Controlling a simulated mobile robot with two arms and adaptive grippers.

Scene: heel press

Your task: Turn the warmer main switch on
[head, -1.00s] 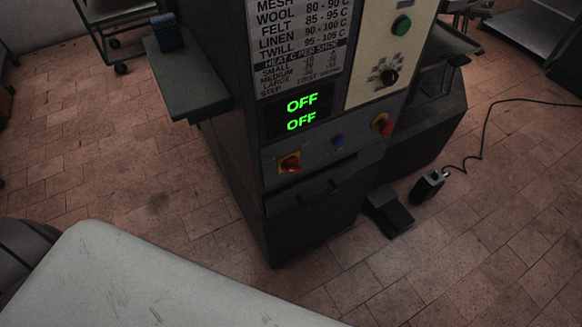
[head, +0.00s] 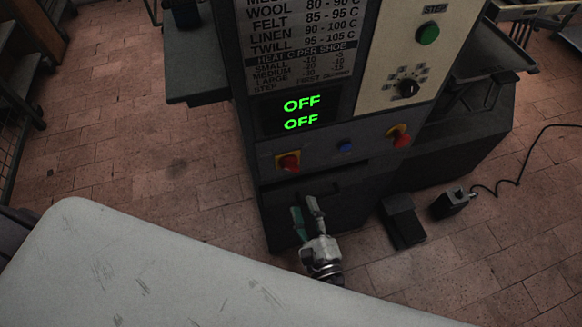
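A dark machine cabinet (head: 262,130) stands ahead with a lit panel reading OFF twice in green (head: 301,113). Below the panel, a red rotary switch on a yellow plate (head: 289,161) is at the left and a second red and yellow switch (head: 398,136) at the right, with a blue button (head: 346,146) between them. I cannot read which one is the warmer main switch. My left gripper (head: 303,203) is below the left switch, in front of the lower cabinet. Its fingers are apart, empty, and touch no switch. My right gripper is out of view.
A cream panel carries a green button (head: 428,33) and a black selector knob (head: 408,87). A dark shelf (head: 200,80) juts out at the left. A black pedal (head: 403,220) and a corded foot switch (head: 449,204) lie on the tiled floor at the right.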

